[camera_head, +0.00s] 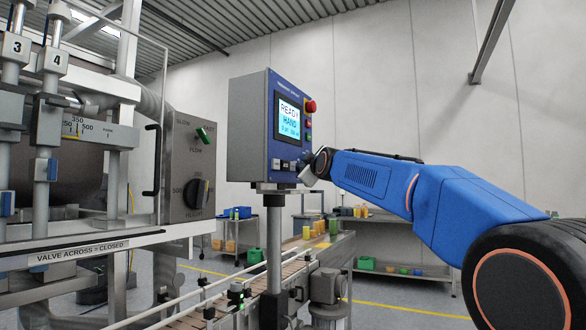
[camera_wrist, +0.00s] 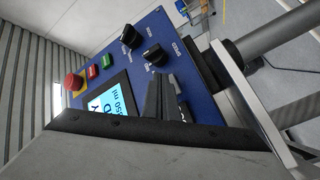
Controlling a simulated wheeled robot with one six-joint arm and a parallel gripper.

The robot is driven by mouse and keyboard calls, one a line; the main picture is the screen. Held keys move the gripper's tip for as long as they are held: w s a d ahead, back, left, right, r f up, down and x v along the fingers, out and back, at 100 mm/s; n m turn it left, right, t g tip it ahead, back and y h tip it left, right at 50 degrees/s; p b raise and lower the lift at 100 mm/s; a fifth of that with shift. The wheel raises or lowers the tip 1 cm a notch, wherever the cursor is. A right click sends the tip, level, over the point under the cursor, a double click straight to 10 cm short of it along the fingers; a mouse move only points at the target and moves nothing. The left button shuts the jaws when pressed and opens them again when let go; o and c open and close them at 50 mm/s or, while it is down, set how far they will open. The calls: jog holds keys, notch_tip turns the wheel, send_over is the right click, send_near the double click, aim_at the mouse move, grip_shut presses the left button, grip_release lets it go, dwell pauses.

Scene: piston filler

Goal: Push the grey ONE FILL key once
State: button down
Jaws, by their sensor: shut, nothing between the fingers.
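The blue-faced control panel (camera_head: 284,95) hangs on a post in the head view. Its screen (camera_head: 288,117) reads READY and HAND. My gripper (camera_head: 306,172) is at the lower right edge of the panel face, close to this row. In the wrist view my gripper (camera_wrist: 160,96) is shut, with its dark fingers in front of the panel beside the screen (camera_wrist: 108,104). The fingers cover part of the key area, and I cannot tell whether they touch a key.
A red mushroom button (camera_head: 310,106) projects from the panel, with red (camera_wrist: 92,71) and green (camera_wrist: 107,62) buttons beside it. Two black knobs (camera_wrist: 131,36) (camera_wrist: 155,56) stand near the fingers. The filler and a conveyor (camera_head: 290,270) lie left and below.

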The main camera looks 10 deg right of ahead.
jog(key=shift+s+d, duration=0.75)
jog(key=shift+d, duration=0.25)
jog(key=shift+s+d, duration=0.75)
jog(key=shift+d, duration=0.25)
